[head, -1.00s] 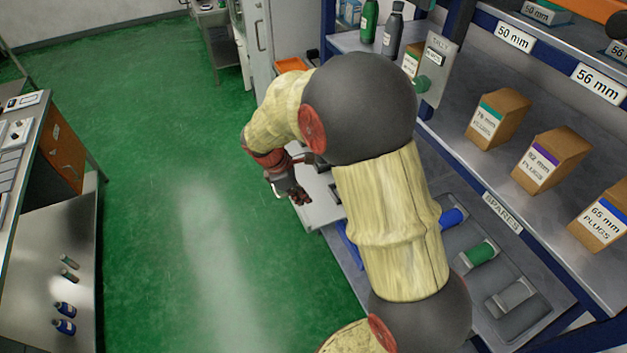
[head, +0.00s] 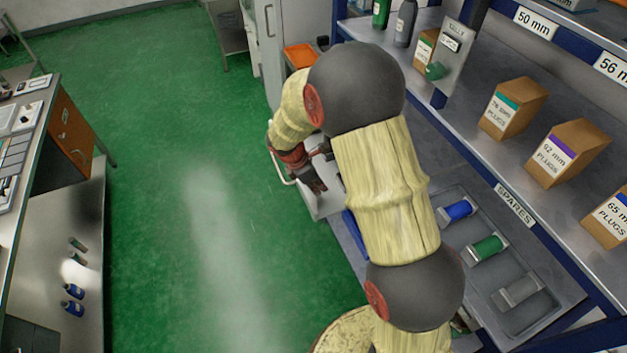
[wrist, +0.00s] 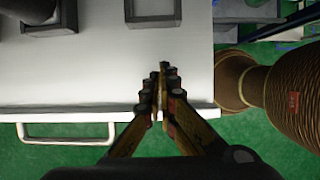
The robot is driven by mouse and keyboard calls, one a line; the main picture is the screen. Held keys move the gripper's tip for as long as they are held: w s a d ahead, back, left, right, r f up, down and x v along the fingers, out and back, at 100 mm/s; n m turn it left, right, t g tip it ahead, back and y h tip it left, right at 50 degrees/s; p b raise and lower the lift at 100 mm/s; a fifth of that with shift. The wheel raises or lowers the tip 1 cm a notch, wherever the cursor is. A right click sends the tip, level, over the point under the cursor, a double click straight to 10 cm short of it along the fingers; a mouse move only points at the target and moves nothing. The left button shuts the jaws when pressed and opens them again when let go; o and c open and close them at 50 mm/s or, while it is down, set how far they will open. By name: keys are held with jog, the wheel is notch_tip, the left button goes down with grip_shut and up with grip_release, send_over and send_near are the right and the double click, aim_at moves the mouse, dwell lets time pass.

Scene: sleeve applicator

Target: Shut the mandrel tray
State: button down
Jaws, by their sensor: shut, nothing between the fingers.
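The mandrel tray is a light grey drawer-like slab (head: 318,204) that juts out over the green floor from the bench, partly hidden by my arm in the head view. In the wrist view its flat white top (wrist: 70,75) fills the upper left, with a pale bar handle (wrist: 66,140) along its front edge. The handle also shows in the head view (head: 277,165). My gripper (wrist: 163,72) is shut and empty, over the tray's front edge, right of the handle. In the head view my gripper (head: 318,185) is beside the tray's outer end. I cannot tell whether it touches the tray.
Dark grey square holders (wrist: 152,12) stand on the tray. A spares tray (head: 480,215) with blue and green pieces lies on the bench at right. Shelves with plug boxes (head: 513,108) rise behind it. The green floor (head: 170,180) to the left is clear.

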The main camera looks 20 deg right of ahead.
aim_at(335, 189)
jog(key=d, duration=0.2)
jog(key=d+f, duration=0.1)
jog(key=d, duration=0.1)
jog(key=shift+d, duration=0.15)
jog(key=shift+d+r, duration=0.1)
jog(key=shift+d, duration=0.05)
jog(key=d+p, duration=0.6)
jog(key=d, duration=1.8)
jog(key=shift+d, duration=0.1)
